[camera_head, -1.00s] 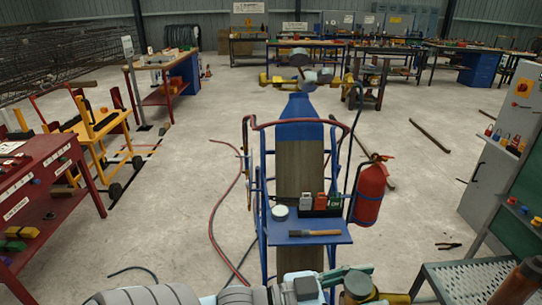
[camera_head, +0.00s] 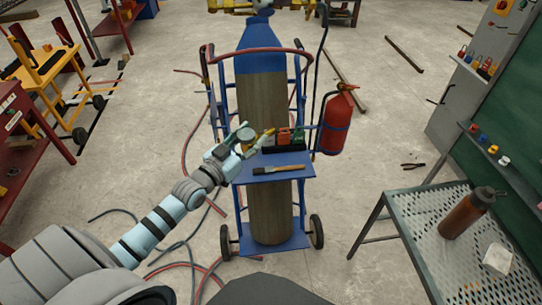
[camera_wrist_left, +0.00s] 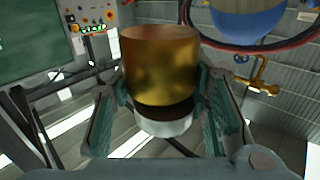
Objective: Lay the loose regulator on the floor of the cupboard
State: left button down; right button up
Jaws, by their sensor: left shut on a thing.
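My left gripper (camera_head: 258,138) reaches in from the lower left to the left side of the trolley's blue shelf (camera_head: 290,164). It is shut on a brass-coloured cylindrical piece (camera_wrist_left: 158,65), apparently the regulator. In the left wrist view this piece stands between the two teal fingers, with a dark ring and a pale part below it. In the head view it is small and partly hidden by the fingers. A grey cabinet (camera_head: 462,125) with a green panel stands at the right, perhaps the cupboard; its inside floor is not visible. My right gripper is out of view.
The trolley carries a tall gas cylinder (camera_head: 262,100) and a red extinguisher (camera_head: 336,122). A brush (camera_head: 278,169) and a black tray lie on its shelf. A perforated metal table (camera_head: 425,222) with a brown bottle (camera_head: 466,212) stands at the right. Hoses (camera_head: 185,250) cross the floor.

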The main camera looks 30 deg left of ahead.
pick_arm(q)
jog(key=w+a+f+n+y+p, duration=0.1)
jog(key=w+a+n+y, duration=0.25)
jog(key=w+a, duration=0.35)
jog(key=shift+m+y, duration=0.35)
jog(key=f+b, duration=0.6)
jog(key=s+f+b, duration=0.1)
jog(key=f+b, duration=0.6)
jog(key=a+f+b, duration=0.1)
jog(key=f+b, duration=0.5)
jog(key=f, duration=0.1)
jog(key=shift+s+a+b, duration=0.1)
jog(key=shift+s+b, duration=0.15)
jog(key=shift+b, duration=0.05)
jog(key=shift+r, duration=0.1)
jog(key=c, duration=1.3)
grip_release()
jog(key=shift+f, duration=0.2)
jog(key=o, duration=0.4)
jog(key=shift+s+r, duration=0.1)
